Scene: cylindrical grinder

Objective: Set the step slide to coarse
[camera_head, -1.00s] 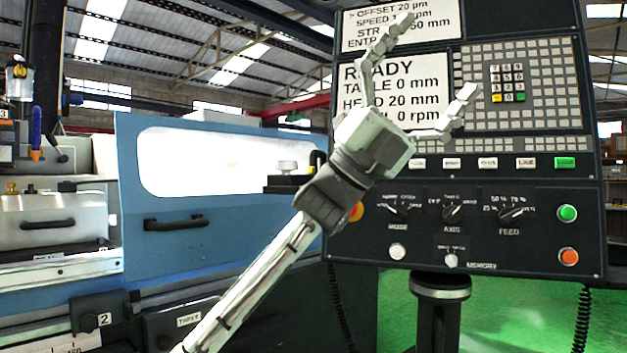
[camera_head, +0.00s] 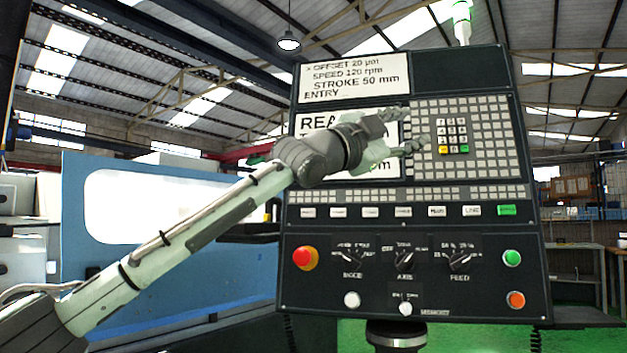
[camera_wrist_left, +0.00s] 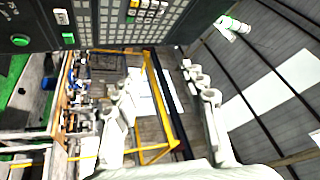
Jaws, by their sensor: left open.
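The grinder's control panel (camera_head: 412,230) stands upright in the head view. I cannot pick out a slide marked for step. A small control (camera_head: 405,308) under a small label sits low on the panel, but that label is too small to read. My left gripper (camera_head: 410,131) is open and empty in front of the panel's screen and key grid, pointing right, well above the lower controls. In the left wrist view its two fingers (camera_wrist_left: 165,100) are spread apart with nothing between them. The panel's keys show at the top left there. My right gripper is not in view.
Three rotary knobs, the mode, axis and feed (camera_head: 460,259), line the lower panel. A red stop button (camera_head: 305,258), a green button (camera_head: 512,258) and an orange button (camera_head: 516,299) flank them. The blue machine cover (camera_head: 180,250) stands left, behind my left arm.

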